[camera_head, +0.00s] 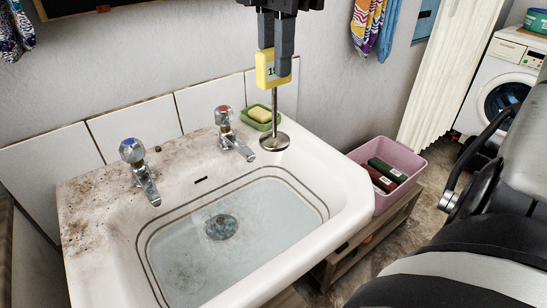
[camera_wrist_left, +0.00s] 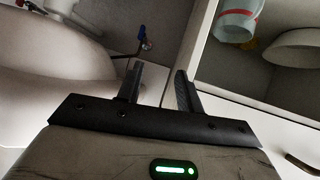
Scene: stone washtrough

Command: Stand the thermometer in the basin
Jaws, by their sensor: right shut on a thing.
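The thermometer (camera_head: 265,70) has a yellow head with a small display, a metal stem and a round metal foot. It is upright. My right gripper (camera_head: 275,68) comes down from the top and is shut on the yellow head. The foot shows over the basin's back right corner; I cannot tell whether it touches. The white basin (camera_head: 340,190) holds clear water, with a drain (camera_head: 221,227) at the bottom. My left gripper (camera_wrist_left: 158,70) shows in the left wrist view with its fingers apart and nothing between them.
Two taps (camera_head: 141,172) (camera_head: 232,134) stand on the basin's dirty back ledge. A pink crate (camera_head: 405,160) stands to the right. The space above the water is clear.

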